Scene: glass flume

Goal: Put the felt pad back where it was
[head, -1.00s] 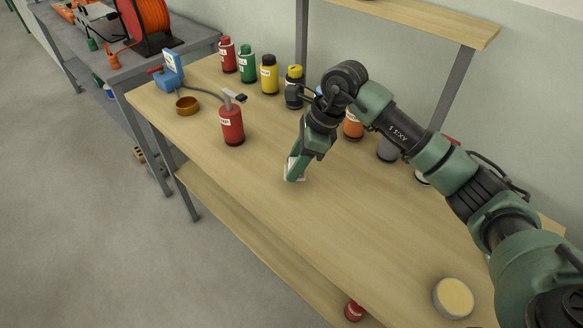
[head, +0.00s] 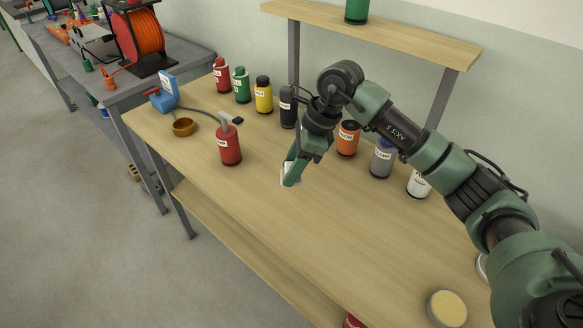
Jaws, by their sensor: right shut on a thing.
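My right gripper (head: 291,178) points down over the middle of the wooden bench (head: 330,225). Its green finger hides much of what it holds. A small pale, flat piece, which looks like the felt pad (head: 285,176), shows at the fingertips. The gripper is shut on it. I cannot tell whether the piece touches the bench top. My left gripper is not in view.
A red pump bottle (head: 229,146) stands left of the gripper, near an orange-brown bowl (head: 183,127). Several labelled bottles line the back, including an orange one (head: 348,139). A round tin (head: 447,308) stands near the front. The bench between is clear.

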